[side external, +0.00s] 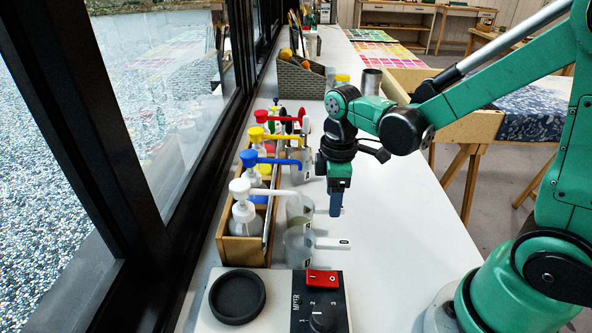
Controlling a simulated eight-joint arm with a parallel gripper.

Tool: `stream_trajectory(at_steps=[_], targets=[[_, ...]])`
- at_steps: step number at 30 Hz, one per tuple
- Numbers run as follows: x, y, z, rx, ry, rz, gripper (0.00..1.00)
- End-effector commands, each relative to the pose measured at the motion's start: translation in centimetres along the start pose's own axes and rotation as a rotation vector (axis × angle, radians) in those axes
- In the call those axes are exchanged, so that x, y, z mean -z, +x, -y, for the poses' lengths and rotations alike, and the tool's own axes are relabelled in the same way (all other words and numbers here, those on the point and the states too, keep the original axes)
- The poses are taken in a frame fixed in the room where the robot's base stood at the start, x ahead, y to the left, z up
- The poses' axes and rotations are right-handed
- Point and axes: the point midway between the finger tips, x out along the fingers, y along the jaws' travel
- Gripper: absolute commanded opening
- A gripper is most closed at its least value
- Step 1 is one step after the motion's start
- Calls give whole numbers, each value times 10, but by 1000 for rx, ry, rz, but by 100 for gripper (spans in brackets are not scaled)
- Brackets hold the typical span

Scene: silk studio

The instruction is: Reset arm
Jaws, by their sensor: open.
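My gripper (336,211) points down above the white worktop (390,235), a little right of the clear jugs. Its blue fingers are seen edge-on. It is open, and nothing shows between the fingers. My green arm reaches in from the right.
A wooden box (243,251) of pump bottles with white, blue, yellow and red tops stands along the window. Clear jugs (299,235) stand beside it. In front is a mixer (320,312) with a red switch and round black pad (237,296). The worktop's right side is clear.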

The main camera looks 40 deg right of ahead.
Motion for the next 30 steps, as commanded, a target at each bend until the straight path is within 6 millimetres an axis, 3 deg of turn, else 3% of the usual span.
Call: stream_trajectory(at_steps=[9, 30], targets=[[0, -27, 0, 0, 0, 0, 57], [0, -28, 0, 0, 0, 0, 57]])
